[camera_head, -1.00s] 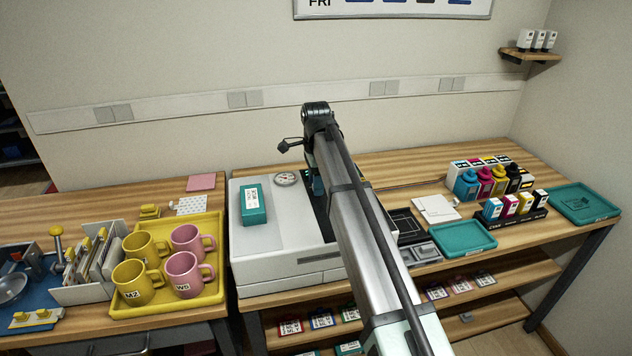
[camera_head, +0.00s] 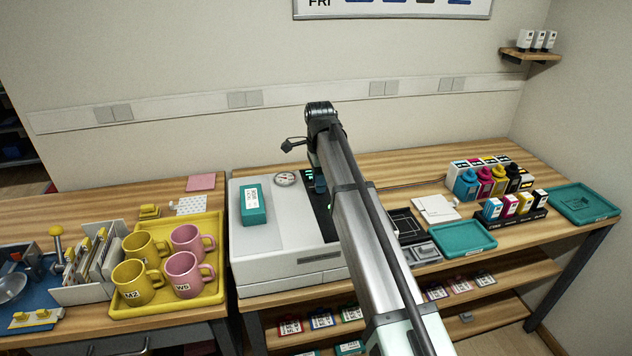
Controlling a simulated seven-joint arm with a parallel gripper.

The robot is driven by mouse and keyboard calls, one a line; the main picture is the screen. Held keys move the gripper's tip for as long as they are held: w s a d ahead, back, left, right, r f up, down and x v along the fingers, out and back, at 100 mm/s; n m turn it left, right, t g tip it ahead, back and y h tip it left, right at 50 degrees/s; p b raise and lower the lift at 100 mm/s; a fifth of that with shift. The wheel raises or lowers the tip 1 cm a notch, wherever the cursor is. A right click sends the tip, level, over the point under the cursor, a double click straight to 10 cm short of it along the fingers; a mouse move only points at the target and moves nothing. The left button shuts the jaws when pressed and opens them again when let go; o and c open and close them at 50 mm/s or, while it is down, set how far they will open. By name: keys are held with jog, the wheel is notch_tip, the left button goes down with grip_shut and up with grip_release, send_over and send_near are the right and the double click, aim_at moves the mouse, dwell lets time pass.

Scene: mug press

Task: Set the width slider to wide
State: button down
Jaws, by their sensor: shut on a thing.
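The white printer (camera_head: 275,262) stands in the middle of the bench, with a dark control panel (camera_head: 325,222) along its right side. Small green lights show on the panel. My gripper (camera_head: 320,186) is low over this panel, partly covered by my own arm. It is shut on a small part there, which appears to be the width slider. The slider itself is hidden, so I cannot read its setting.
A teal box (camera_head: 254,204) and a round dial (camera_head: 286,179) are on the printer's top. A yellow tray (camera_head: 213,284) with mugs stands to the left. Ink bottles, cartridges and a teal tray (camera_head: 463,239) are to the right.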

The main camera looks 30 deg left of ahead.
jog(key=shift+w+d, duration=1.1)
jog(key=shift+w, duration=0.05)
jog(key=c, duration=0.9)
grip_release()
notch_tip(320, 180, up, 14)
jog(key=shift+f, duration=0.1)
